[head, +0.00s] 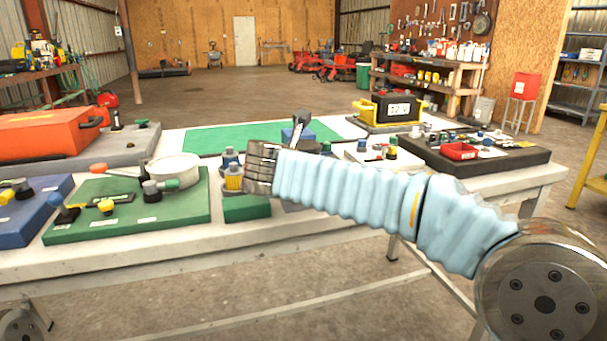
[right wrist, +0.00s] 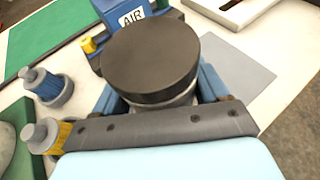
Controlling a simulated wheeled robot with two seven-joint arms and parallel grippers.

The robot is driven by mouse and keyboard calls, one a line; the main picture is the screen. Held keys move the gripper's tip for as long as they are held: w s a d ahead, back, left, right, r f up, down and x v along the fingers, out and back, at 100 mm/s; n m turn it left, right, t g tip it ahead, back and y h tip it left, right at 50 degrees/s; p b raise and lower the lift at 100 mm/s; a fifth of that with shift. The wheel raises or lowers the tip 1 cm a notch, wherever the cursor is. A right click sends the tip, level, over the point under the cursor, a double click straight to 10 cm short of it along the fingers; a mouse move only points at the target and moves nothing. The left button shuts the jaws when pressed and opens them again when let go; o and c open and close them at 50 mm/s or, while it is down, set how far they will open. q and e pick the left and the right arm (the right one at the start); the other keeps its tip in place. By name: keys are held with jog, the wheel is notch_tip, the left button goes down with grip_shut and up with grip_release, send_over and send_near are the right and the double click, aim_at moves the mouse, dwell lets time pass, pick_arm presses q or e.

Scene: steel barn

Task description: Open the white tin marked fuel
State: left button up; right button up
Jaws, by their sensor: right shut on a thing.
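My right gripper (right wrist: 163,100) is shut on a round thing with a broad dark lid (right wrist: 152,58). A narrow pale strip of its body shows under the lid between the blue fingers. No fuel mark is readable on it, so I cannot tell for sure that it is the white tin. The lid sits on top. In the head view my right arm reaches in from the right over the table, and its wrist (head: 262,168) hides most of what is held. My left gripper is not in view.
A blue box marked AIR (right wrist: 133,17) stands just behind the held thing. Two small capped bottles, one blue (right wrist: 46,85) and one yellow (right wrist: 48,135), stand to its left. A white pan (head: 178,169) sits on a green board (head: 190,215). An orange case (head: 45,133) lies far left.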

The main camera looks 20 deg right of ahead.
jog(key=s+a+r+p, duration=0.1)
jog(key=s+a+r, duration=0.2)
jog(key=s+r, duration=0.9)
jog(key=shift+s+p, duration=0.35)
jog(key=shift+s, duration=0.55)
